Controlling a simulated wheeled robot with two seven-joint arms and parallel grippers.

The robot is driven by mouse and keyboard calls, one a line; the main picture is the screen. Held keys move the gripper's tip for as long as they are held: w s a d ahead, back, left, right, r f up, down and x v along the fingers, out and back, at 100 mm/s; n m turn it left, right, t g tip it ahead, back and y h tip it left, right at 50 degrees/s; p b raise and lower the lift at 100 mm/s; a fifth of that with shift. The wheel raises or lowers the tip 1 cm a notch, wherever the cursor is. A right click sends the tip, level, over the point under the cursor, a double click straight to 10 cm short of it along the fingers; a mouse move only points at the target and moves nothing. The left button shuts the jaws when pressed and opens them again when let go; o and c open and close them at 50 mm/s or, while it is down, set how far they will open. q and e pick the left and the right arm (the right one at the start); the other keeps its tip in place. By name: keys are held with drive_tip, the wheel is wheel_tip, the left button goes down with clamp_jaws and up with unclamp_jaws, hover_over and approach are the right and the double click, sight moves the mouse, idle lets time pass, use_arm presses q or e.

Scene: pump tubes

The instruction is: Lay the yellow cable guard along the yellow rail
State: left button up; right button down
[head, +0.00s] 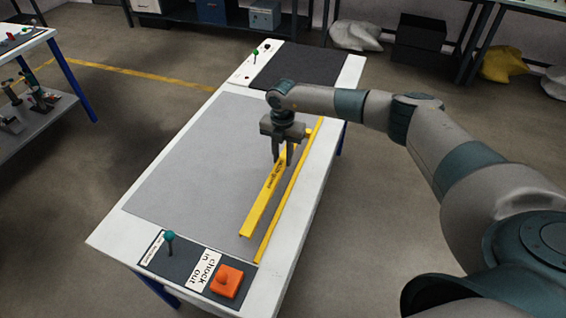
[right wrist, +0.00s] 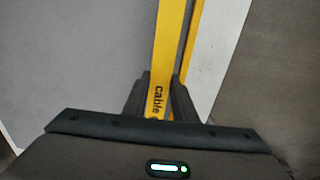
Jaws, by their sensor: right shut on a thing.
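The yellow cable guard (head: 262,205) is a long narrow bar above the grey mat, just left of the rail and roughly parallel to it. It also shows in the right wrist view (right wrist: 168,50), with the printed word "cable". The yellow rail (head: 287,200) is a thin strip along the right side of the mat; part of it shows in the right wrist view (right wrist: 190,45). My right gripper (head: 282,162) is shut on the guard near its far part, fingers pointing down. Whether the guard touches the mat, I cannot tell. My left gripper is not in view.
The white table (head: 112,233) has a large grey mat (head: 190,150), mostly bare. At its near end are a teal-knobbed lever (head: 170,240), a "chuck in / out" label (head: 203,270) and an orange block (head: 227,281). A dark panel (head: 300,68) lies at the far end.

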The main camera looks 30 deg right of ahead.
drive_tip(key=shift+w+d, duration=0.1)
drive_tip(key=shift+f, duration=0.1)
drive_tip(key=shift+f, duration=0.3)
drive_tip(key=shift+f+p, duration=0.7)
drive_tip(key=shift+f, duration=0.95)
drive_tip(key=c, duration=1.7)
unclamp_jaws()
drive_tip(key=shift+r, duration=0.1)
